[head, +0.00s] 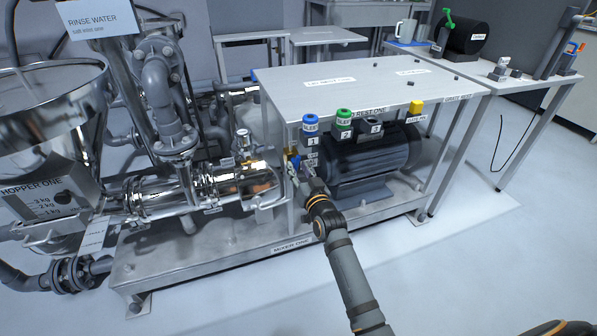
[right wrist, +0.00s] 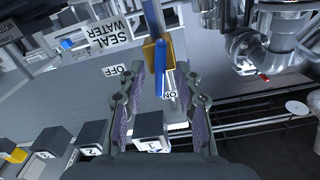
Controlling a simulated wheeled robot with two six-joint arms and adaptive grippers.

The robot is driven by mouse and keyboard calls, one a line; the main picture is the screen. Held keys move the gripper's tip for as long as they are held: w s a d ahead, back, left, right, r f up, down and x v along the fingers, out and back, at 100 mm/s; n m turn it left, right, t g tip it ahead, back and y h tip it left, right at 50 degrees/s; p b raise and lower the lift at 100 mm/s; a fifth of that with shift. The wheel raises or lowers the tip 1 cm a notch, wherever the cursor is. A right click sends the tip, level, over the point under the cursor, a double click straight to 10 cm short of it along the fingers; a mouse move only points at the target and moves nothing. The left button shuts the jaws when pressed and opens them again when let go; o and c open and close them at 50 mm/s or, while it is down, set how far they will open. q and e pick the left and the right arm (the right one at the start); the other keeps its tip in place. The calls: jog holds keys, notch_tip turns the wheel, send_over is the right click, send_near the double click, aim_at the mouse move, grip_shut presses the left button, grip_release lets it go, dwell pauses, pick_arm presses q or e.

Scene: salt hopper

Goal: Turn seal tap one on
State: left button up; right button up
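The seal tap's blue lever (right wrist: 160,82) shows in the right wrist view, with a yellow-orange part (right wrist: 150,53) beside it. The lever points down the picture, its lower end near the ON label (right wrist: 170,95); the OFF label (right wrist: 113,70) is to its left. My right gripper (right wrist: 158,78) is open, a finger on each side of the lever, with visible gaps; I cannot tell whether either touches. In the head view my right gripper (head: 304,178) is at the mixer table's front left corner, mostly covering the tap. My left gripper is not in view.
Numbered blocks, the first with a blue top (head: 310,123) and the second with a green top (head: 343,118), line the table edge above the dark motor (head: 365,160). A shiny steel pipe (head: 235,180) lies left of the gripper. The floor at front right is clear.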

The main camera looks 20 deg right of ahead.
jog(key=shift+w, duration=0.3)
grip_shut()
jog(key=shift+r+n+p, duration=0.1)
jog(key=shift+n+p, duration=0.3)
jog(key=shift+n, duration=1.2)
